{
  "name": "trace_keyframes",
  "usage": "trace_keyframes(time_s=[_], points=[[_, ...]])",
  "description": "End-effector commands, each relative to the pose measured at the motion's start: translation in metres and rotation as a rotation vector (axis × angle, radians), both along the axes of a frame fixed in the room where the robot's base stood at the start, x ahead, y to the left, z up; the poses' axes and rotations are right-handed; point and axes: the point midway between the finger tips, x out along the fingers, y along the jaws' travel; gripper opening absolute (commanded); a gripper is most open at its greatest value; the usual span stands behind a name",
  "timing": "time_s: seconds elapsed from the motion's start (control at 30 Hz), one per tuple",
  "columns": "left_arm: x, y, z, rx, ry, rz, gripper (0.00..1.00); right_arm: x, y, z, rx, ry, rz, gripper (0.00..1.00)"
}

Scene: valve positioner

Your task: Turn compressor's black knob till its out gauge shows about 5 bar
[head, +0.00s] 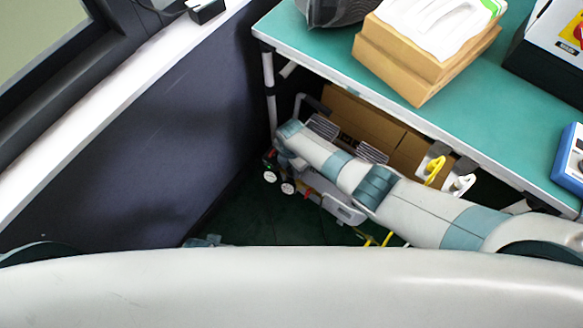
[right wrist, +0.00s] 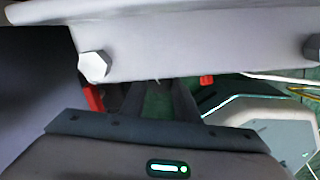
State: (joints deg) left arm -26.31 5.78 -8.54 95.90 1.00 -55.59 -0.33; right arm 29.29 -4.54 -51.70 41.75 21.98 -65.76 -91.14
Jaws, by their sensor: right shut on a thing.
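The compressor (head: 343,208) stands on the dark green floor under the bench, largely hidden by my right arm. Two small white round gauges (head: 279,182) face up at its left end; their needles are too small to read, and I cannot tell which is the out gauge. My right gripper reaches down to that end, mostly hidden behind its own wrist in the head view. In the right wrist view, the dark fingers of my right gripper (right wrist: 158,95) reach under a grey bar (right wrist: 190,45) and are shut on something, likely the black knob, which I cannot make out. My left gripper is out of view.
The green bench top (head: 330,60) overhangs the arm, with a cardboard box (head: 420,65) on it. A dark wall panel (head: 150,130) stands close on the left. Another cardboard box (head: 355,115) and yellow and white fittings (head: 436,170) are under the bench.

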Motion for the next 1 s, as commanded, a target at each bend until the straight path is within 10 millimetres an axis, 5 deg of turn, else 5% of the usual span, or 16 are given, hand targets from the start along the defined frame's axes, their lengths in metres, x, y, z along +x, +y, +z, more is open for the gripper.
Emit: trace_keyframes(time_s=[0.5, 1.0], points=[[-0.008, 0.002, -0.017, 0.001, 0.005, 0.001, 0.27, 0.000, 0.001, 0.001, 0.001, 0.001, -0.336, 0.06], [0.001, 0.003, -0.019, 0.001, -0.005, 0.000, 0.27, 0.000, 0.000, 0.000, 0.000, 0.000, -0.414, 0.06]])
